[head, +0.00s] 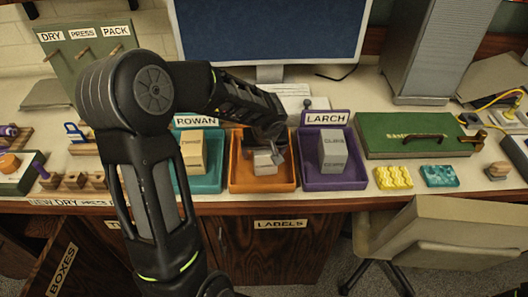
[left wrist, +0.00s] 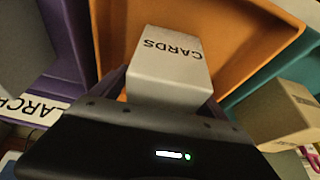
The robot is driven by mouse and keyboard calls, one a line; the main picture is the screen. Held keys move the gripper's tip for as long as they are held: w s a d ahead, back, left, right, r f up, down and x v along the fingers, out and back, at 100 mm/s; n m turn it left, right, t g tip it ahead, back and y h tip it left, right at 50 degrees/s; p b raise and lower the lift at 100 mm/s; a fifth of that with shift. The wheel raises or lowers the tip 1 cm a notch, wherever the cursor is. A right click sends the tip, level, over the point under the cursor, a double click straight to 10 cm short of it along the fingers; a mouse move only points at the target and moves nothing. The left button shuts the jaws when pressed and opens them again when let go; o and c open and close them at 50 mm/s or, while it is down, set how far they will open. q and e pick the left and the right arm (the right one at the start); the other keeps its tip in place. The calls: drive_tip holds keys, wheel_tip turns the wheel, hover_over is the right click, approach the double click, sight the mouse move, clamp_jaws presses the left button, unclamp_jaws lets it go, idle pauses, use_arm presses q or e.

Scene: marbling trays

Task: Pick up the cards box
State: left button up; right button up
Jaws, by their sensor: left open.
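The cards box is a small pale grey box marked CARDS (left wrist: 168,65), standing in the orange tray (left wrist: 235,50). In the head view the box (head: 265,163) shows in that tray (head: 248,185), partly covered by my left gripper (head: 266,150). My left gripper is open and reaches down into the tray, right at the box. In the left wrist view the box stands straight ahead of the gripper's body, with its near end close to the jaws. The fingertips are mostly hidden, so contact cannot be told. My right gripper is in neither view.
A teal tray (head: 208,187) with a tan box (head: 192,152) is on the left. A purple tray (head: 335,184) with a grey box (head: 333,150) is on the right. A monitor (head: 270,35) stands behind.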

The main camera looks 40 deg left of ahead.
use_arm(q)
drive_tip(key=c, duration=1.7)
wheel_tip(320, 180, up, 10)
drive_tip(key=shift+r+b, duration=0.1)
drive_tip(key=shift+b, duration=0.35)
